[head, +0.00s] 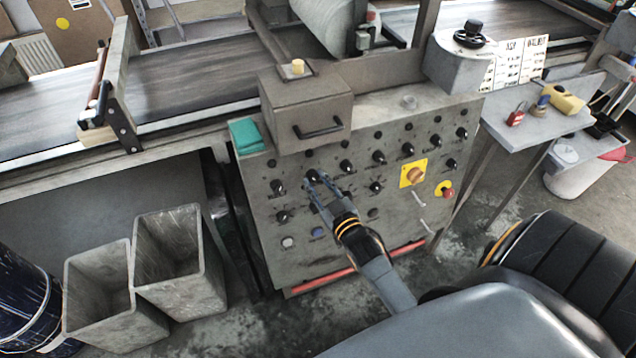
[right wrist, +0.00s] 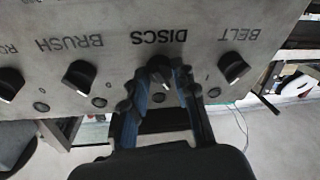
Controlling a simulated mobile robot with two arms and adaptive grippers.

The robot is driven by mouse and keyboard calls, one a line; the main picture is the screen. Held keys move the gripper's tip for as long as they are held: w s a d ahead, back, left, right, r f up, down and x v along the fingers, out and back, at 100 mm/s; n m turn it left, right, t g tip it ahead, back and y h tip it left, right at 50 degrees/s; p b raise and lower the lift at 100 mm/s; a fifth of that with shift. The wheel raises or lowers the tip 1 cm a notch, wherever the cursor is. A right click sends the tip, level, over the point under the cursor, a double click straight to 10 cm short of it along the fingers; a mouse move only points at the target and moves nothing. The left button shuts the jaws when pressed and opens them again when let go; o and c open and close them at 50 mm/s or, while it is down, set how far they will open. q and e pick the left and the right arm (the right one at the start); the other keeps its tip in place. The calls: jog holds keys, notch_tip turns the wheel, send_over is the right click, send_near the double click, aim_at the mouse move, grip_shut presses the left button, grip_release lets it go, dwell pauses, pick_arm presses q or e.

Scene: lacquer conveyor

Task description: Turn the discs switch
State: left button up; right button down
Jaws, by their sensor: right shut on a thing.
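The discs switch is a black rotary knob (right wrist: 158,66) on the grey control panel (head: 330,245), under the label DISCS, which appears upside down in the right wrist view. My right gripper (head: 315,181) reaches up to the panel's left part and is shut on the knob. In the right wrist view its two fingers (right wrist: 162,80) stand on either side of the knob and partly hide it. The belt knob (right wrist: 233,67) and the brush knob (right wrist: 79,76) sit on either side, clear of the fingers. My left gripper is not in view.
More black knobs surround the gripper. A yellow-backed rotary switch (head: 414,173) and a red button (head: 447,192) are at the panel's right. A box with a handle (head: 305,110) juts out above. Grey bins (head: 180,265) stand at lower left; a side table (head: 545,122) is right.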

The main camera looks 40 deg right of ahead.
jog(key=shift+m, duration=0.3)
jog(key=m+h, duration=0.1)
jog(key=m, duration=0.2)
jog(key=m+h+p, duration=0.1)
jog(key=m, duration=0.2)
jog(key=shift+a, duration=0.15)
jog(key=m+h+p, duration=0.1)
jog(key=m, duration=0.2)
jog(key=m+p, duration=0.1)
jog(key=m, duration=0.3)
jog(key=shift+a+g+h, duration=0.1)
jog(key=shift+g+h, duration=0.2)
jog(key=shift+h, duration=0.1)
jog(key=shift+m, duration=0.4)
jog(key=c, duration=1)
grip_release()
jog(key=shift+c, duration=0.2)
jog(key=v, duration=0.7)
jog(key=shift+s, duration=0.2)
